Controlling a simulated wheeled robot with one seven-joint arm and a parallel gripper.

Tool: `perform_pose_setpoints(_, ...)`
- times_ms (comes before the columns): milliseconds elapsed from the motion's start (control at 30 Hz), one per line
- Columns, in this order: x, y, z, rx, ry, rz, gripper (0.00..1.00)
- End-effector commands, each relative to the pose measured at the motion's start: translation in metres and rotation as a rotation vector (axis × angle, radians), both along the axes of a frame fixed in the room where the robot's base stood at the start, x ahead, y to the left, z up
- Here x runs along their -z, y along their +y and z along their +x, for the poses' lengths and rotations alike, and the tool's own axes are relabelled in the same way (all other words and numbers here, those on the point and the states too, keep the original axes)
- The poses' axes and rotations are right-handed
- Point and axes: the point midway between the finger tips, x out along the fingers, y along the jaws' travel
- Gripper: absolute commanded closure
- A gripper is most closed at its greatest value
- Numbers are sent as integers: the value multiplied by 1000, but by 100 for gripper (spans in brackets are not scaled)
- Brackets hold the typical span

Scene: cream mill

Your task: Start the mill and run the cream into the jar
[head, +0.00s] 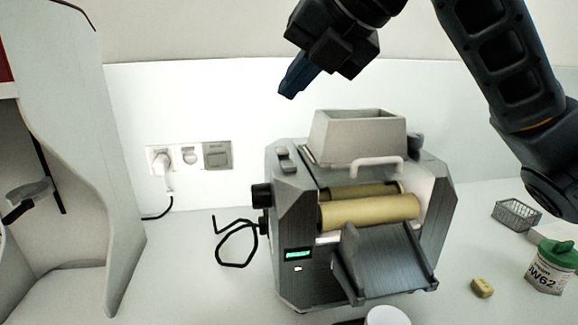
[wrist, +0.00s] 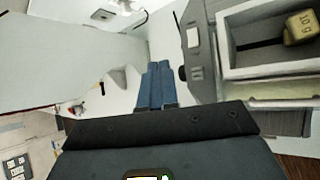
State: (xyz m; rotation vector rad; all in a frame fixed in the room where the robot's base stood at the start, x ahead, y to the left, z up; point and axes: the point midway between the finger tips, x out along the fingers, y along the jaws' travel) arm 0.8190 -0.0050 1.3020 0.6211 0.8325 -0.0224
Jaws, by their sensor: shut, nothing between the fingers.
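The grey mill (head: 290,225) stands on the counter with a hopper (head: 355,140) on top, tan rollers (head: 370,208) and a sloping front chute (head: 385,265). A green display (head: 298,254) is lit on its front, and a black knob (head: 262,195) is on its left side. A white round rim (head: 387,317), perhaps the jar, shows below the chute, cut off by the frame. My gripper (head: 288,92) is shut and empty, above and left of the hopper. In the wrist view its blue fingers (wrist: 159,85) are together, left of the mill. A yellowish block marked 10 g (wrist: 302,28) appears inside the hopper. No cream is clearly visible.
A plug (head: 160,163) sits in the wall socket, beside a grey switch plate (head: 217,154). A black cable (head: 237,250) loops left of the mill. A green-lidded container (head: 551,266), a yellowish block (head: 481,287) and a wire basket (head: 516,213) are at right. A white cabinet (head: 85,180) stands left.

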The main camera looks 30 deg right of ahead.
Motion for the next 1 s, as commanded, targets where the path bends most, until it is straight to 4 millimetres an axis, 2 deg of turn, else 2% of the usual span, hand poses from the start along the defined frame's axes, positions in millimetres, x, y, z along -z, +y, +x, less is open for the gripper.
perform_pose_setpoints(400,56,0,0,0,0,0,100)
perform_pose_setpoints(600,76,0,0,0,0,1,100)
perform_pose_setpoints(1000,80,0,0,-1,-1,1,100)
